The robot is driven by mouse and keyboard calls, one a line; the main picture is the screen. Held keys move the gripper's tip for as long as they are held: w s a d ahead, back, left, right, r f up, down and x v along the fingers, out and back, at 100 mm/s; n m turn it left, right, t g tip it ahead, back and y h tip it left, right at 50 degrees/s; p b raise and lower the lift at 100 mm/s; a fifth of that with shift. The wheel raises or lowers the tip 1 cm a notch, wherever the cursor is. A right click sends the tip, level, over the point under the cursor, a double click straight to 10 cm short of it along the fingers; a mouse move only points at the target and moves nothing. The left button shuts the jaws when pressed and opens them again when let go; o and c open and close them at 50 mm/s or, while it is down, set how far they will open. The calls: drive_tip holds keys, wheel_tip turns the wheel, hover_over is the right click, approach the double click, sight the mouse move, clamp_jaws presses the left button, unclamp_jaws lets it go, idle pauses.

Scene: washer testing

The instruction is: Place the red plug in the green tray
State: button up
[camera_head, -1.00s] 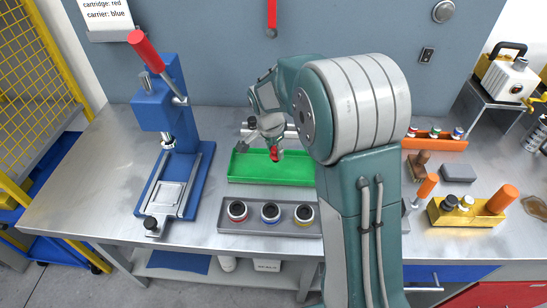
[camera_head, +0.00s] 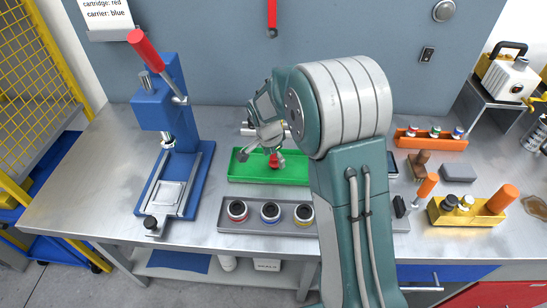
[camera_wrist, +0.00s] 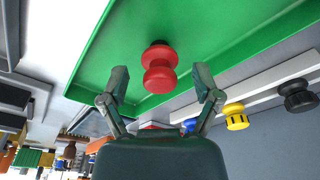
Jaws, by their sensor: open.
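The red plug (camera_head: 274,161) is over the floor of the green tray (camera_head: 240,177), inside its rim. In the wrist view the red plug (camera_wrist: 159,75) has a waisted red body and a dark end towards the floor of the green tray (camera_wrist: 110,45). My gripper (camera_head: 263,154) is low over the tray. In the wrist view my gripper (camera_wrist: 159,76) is open, with a finger on each side of the plug and gaps between. I cannot tell for certain whether the plug touches the tray floor.
A grey tray (camera_head: 226,226) with three ringed cups lies in front of the green tray. A blue press (camera_head: 150,110) stands left. Yellow (camera_wrist: 236,117) and black (camera_wrist: 297,95) plugs show beyond the tray. An orange rack (camera_head: 430,144) and yellow holder (camera_head: 468,219) are right.

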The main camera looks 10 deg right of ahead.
drive_tip(key=shift+r, duration=0.15)
drive_tip(key=s+r+n+t, duration=0.1)
drive_tip(key=s+r+n, duration=0.4)
drive_tip(key=r, duration=1.2)
drive_tip(key=s+r+n+t+y, duration=0.1)
drive_tip(key=s+r+n+t, duration=0.2)
drive_tip(key=s, duration=2)
drive_tip(key=n, duration=0.4)
drive_tip(key=shift+d+n+t+y, duration=0.15)
drive_tip(key=shift+n+t+y, duration=0.15)
drive_tip(key=shift+n+t, duration=0.1)
